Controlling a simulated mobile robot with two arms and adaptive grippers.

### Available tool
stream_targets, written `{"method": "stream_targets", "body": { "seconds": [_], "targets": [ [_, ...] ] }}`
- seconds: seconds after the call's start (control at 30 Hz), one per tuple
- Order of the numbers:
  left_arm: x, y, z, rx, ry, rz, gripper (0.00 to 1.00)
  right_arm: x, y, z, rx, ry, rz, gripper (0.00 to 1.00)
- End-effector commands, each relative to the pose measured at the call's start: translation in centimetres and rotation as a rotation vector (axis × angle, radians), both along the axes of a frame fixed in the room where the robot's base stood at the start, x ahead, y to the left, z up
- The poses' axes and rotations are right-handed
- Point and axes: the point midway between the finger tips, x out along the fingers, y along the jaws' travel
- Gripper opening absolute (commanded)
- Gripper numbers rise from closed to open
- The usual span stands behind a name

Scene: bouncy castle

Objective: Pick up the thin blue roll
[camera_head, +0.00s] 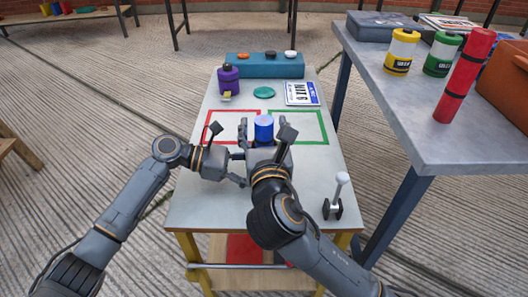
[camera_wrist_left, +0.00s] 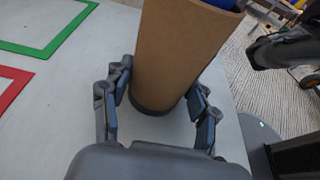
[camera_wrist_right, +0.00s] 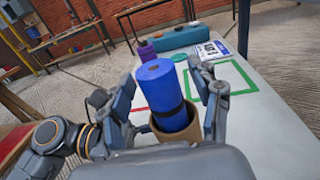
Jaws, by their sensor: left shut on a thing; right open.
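The thin blue roll (camera_head: 264,128) stands upright in a brown cylindrical container (camera_wrist_left: 178,55). In the right wrist view the roll (camera_wrist_right: 158,85) has a dark band around it and its lower end is hidden inside the container. My left gripper (camera_head: 240,168) is shut on the container, with its fingers on both sides of it in the left wrist view. My right gripper (camera_wrist_right: 165,82) is open, its fingers on either side of the blue roll. In the head view my right arm hides most of the container.
A grey table (camera_head: 400,135) at right holds a red roll (camera_head: 465,75) and canisters.

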Motion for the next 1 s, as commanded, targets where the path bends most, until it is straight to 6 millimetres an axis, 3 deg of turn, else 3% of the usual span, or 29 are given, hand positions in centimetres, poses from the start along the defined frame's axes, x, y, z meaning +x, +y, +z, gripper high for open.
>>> {"method": "stream_targets", "body": {
  "seconds": [0.17, 0.47, 0.8, 1.0],
  "targets": [
    [0.0, 0.0, 0.0, 0.0, 0.0, 0.0, 0.41, 0.0, 0.0, 0.0, 0.001, 0.0, 0.0, 0.61],
    [0.0, 0.0, 0.0, 0.0, 0.0, 0.0, 0.41, -0.1, 0.0, 0.0, 0.001, 0.0, 0.0, 0.0],
    [0.0, 0.0, 0.0, 0.0, 0.0, 0.0, 0.41, -0.1, 0.0, 0.3, 0.002, -0.003, 0.001, 0.0],
    [0.0, 0.0, 0.0, 0.0, 0.0, 0.0, 0.41, -0.1, 0.0, 3.0, 0.007, -0.008, 0.001, 0.0]
  ]
}}
